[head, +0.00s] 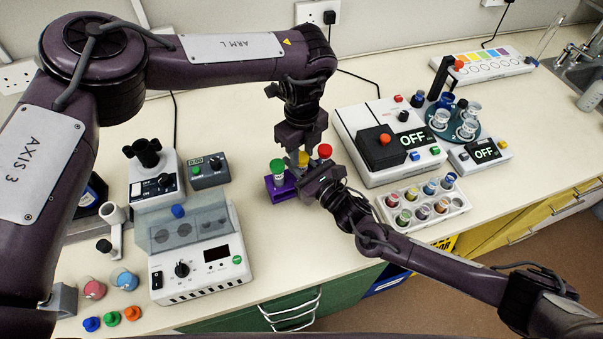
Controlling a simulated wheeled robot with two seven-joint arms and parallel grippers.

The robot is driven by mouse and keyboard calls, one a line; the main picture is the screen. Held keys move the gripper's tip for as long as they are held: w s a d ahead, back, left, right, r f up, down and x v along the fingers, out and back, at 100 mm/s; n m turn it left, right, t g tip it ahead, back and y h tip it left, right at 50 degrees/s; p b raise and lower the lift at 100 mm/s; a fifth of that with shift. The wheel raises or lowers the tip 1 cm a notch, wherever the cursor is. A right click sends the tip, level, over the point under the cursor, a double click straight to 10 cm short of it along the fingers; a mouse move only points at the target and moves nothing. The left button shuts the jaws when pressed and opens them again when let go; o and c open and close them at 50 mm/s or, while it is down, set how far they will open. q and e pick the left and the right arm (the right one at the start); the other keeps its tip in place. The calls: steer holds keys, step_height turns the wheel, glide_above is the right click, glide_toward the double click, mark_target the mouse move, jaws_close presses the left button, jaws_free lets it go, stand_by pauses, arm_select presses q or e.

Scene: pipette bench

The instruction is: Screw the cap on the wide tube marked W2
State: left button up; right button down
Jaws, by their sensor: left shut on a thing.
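A purple rack (283,191) stands mid-bench and holds wide tubes. One has a green cap (277,166), and a red cap (325,151) shows to the right. My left gripper (302,150) points down over the rack and is shut on a yellow cap (303,159). The tube under that cap is hidden, so I cannot tell whether the cap touches it. My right gripper (318,185) reaches in from the right, low at the rack's front right. Its fingertips are crowded by the rack, so I cannot tell whether it is shut. No W2 marking is readable.
A white rack of small tubes (412,222) and a box reading OFF (350,135) stand to the right. A grey-lidded device (225,265) stands to the left. Loose blue (91,324), green (112,319) and orange (132,314) caps lie at front left. Bench before the purple rack is clear.

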arm_select(q)
steer(key=shift+m, duration=0.9)
steer(key=o, duration=1.2)
steer(key=shift+c, duration=0.2)
step_height(320, 180, up, 12)
arm_select(e)
steer(key=c, duration=1.1)
jaws_free()
